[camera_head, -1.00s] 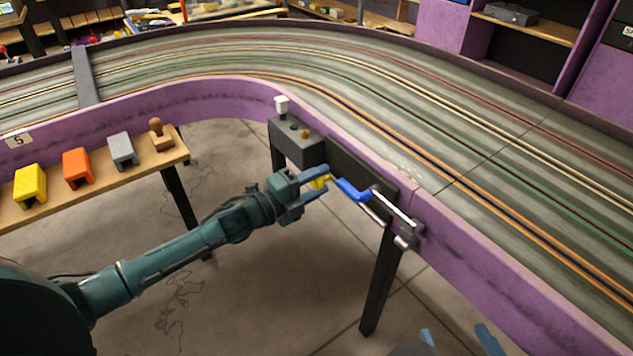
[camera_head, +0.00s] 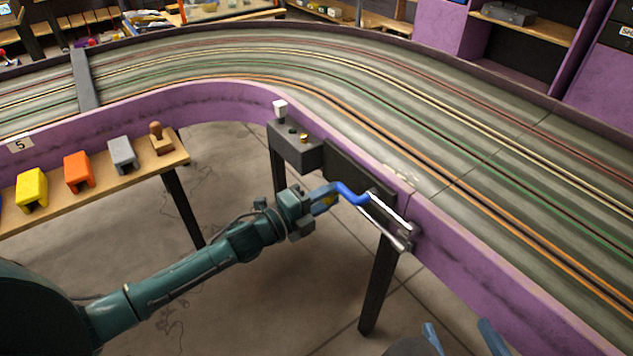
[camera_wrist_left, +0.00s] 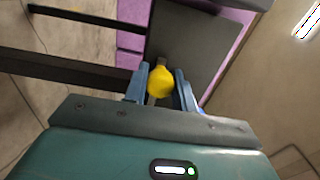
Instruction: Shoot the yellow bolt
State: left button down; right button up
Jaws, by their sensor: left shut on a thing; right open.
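The yellow bolt shows as a rounded yellow knob (camera_wrist_left: 161,80) on a short grey stem in the left wrist view. It stands between the two blue fingers of my left gripper (camera_wrist_left: 160,88), in front of a dark panel. In the head view the left gripper (camera_head: 322,198) is shut on the knob and hides most of it, just below the dark panel (camera_head: 350,172) on the purple track wall. My right gripper (camera_head: 463,338) is open and empty at the bottom edge, with only its fingertips clearly seen.
A blue handle (camera_head: 352,193) on metal rods sits right beside the left gripper. A dark box (camera_head: 295,148) with a white knob is up and left. A wooden shelf (camera_head: 95,193) holds coloured blocks at left. Open floor lies below the track.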

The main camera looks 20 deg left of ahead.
pick_arm(q)
jog(key=shift+s+d, duration=0.45)
jog(key=shift+d, duration=0.15)
jog(key=shift+s+d, duration=0.15)
jog(key=shift+d, duration=0.05)
pick_arm(e)
jog(key=shift+s+d+r, duration=0.2)
jog(key=shift+s+d, duration=0.1)
jog(key=shift+d, duration=0.05)
pick_arm(q)
jog(key=c, duration=1.3)
grip_release()
jog(key=shift+c, duration=0.2)
jog(key=shift+o, duration=1.1)
pick_arm(e)
jog(key=shift+f, duration=0.1)
pick_arm(q)
jog(key=shift+a, duration=0.1)
pick_arm(e)
jog(key=shift+a, duration=0.1)
pick_arm(q)
jog(key=p+v, duration=0.1)
jog(key=v, duration=1.2)
pick_arm(e)
jog(key=shift+s+d+r+m, duration=0.2)
jog(key=shift+r+m, duration=0.2)
jog(key=shift+r, duration=0.25)
